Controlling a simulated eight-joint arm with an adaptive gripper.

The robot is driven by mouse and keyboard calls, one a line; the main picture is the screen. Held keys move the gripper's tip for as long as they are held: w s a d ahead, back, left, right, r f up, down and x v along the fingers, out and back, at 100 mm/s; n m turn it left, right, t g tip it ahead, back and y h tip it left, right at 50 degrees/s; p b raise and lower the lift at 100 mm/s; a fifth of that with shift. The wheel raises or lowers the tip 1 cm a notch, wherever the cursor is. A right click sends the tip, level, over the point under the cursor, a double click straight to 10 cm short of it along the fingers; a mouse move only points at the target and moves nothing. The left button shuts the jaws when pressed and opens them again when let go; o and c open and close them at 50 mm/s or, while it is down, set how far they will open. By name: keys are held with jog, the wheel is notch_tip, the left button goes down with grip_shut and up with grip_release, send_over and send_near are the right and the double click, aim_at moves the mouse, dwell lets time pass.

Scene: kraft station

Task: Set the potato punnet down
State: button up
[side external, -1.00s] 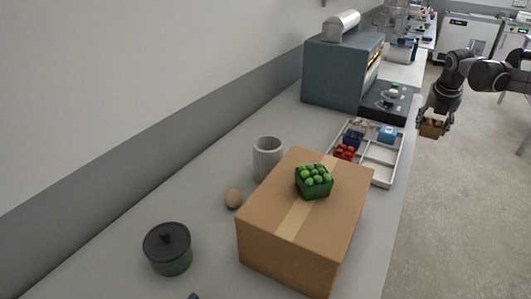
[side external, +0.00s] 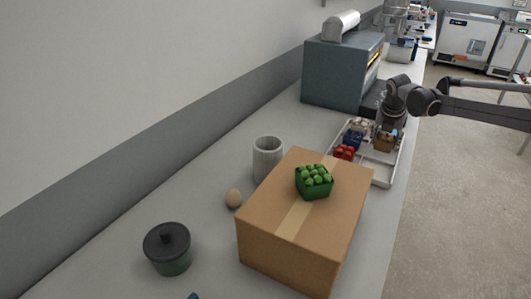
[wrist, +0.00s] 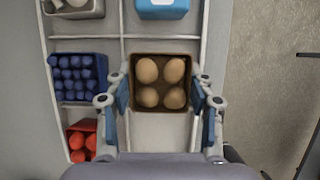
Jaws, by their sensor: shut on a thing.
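The potato punnet (wrist: 162,82), a brown open box holding potatoes, is between the fingers of my gripper (wrist: 160,100) in the wrist view. My gripper is shut on its two sides. In the side external view the punnet (side external: 384,143) hangs below my gripper (side external: 388,130), over the right column of the white divided tray (side external: 379,172). From above it lines up with the middle right compartment, beside the blue punnet (wrist: 78,77). I cannot tell whether its base touches the tray floor.
A red punnet (side external: 344,152), a pale-filled punnet (side external: 361,126) and a light blue punnet (wrist: 162,9) occupy other compartments. The front right compartment is empty. A cardboard box (side external: 300,245) bearing a green punnet (side external: 314,184) stands in front. A grey oven-like unit (side external: 336,72) stands behind.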

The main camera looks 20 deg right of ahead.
jog(key=shift+f, duration=1.25)
jog(key=shift+f, duration=0.1)
jog(key=o, duration=0.9)
jog(key=shift+o, duration=0.2)
